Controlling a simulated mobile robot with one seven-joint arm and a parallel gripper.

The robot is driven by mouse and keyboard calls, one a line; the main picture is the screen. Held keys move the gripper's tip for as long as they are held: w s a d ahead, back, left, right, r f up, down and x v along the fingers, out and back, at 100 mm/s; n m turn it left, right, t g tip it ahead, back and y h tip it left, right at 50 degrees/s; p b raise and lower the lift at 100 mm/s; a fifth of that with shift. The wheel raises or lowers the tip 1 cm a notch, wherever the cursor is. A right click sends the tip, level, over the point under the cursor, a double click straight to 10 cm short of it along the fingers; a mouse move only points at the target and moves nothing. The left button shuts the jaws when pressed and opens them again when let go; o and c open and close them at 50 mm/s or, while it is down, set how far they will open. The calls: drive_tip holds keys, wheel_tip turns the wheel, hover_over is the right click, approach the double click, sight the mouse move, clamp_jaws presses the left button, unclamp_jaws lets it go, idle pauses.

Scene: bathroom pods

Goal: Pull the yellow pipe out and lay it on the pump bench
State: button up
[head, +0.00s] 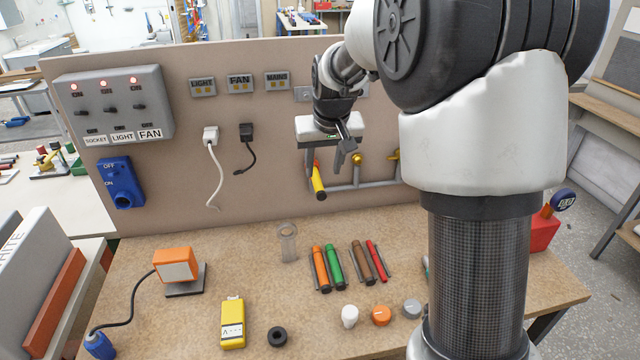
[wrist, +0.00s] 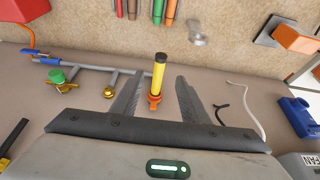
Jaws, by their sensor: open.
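The yellow pipe (head: 318,180) has a black end and sticks out from the pipework on the upright panel. In the wrist view the yellow pipe (wrist: 157,78) rises from an orange-red collar (wrist: 153,101). My gripper (head: 343,150) is at the panel, just above the pipe in the head view. In the wrist view my gripper (wrist: 157,88) is open, with one finger on each side of the pipe and a gap to both. The brown bench top (head: 240,245) lies below the panel; no label shows whether it is the pump bench.
Orange, green, brown and red rods (head: 333,266) lie on the bench, near a clear cup (head: 287,242) and several small caps. A yellow meter (head: 233,322) and an orange block (head: 175,265) are at left. Grey pipe with brass valves (head: 357,160) runs beside the yellow pipe.

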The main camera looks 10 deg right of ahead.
sight(320, 189)
drive_tip(key=x, duration=0.9)
drive_tip(key=shift+f, duration=0.1)
clamp_jaws()
